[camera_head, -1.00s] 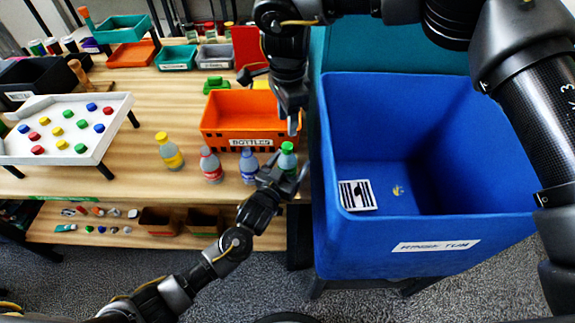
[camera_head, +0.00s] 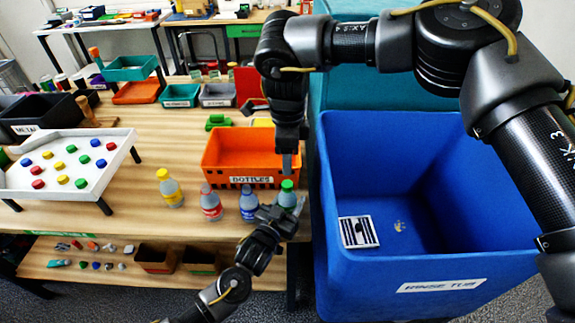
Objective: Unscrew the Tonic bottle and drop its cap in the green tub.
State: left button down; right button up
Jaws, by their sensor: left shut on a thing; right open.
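A clear bottle with a green cap (camera_head: 287,185) stands upright at the front right of the wooden table. My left gripper (camera_head: 284,211) is shut on its body from the front and hides its lower part. My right gripper (camera_head: 287,168) is open, pointing down just above the green cap; whether it touches the cap cannot be told. The bottle labels are too small to read. A teal-green tub (camera_head: 180,94) sits at the back, and another (camera_head: 130,70) stands raised behind it.
An orange bin (camera_head: 228,180) marked BOTTLES stands just behind the bottles. A big blue tub (camera_head: 420,262) marked RINSE TUB stands right of the table. A white tray (camera_head: 118,150) with coloured caps is at left. A lower shelf (camera_head: 80,277) holds small items.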

aim_at(288, 184)
jog(key=m, duration=1.2)
jog(key=shift+m, duration=0.4)
jog(key=m, duration=0.2)
jog(key=shift+m, duration=0.3)
jog(key=m, duration=0.5)
jog(key=shift+a, duration=0.1)
jog(key=m, duration=0.2)
jog(key=shift+m, duration=0.3)
jog(key=m, duration=0.4)
jog(key=shift+m, duration=0.4)
jog(key=m, duration=1.4)
jog(key=shift+m, duration=0.4)
jog(key=m, duration=0.6)
jog(key=shift+m, duration=0.3)
jog(key=shift+f, duration=4)
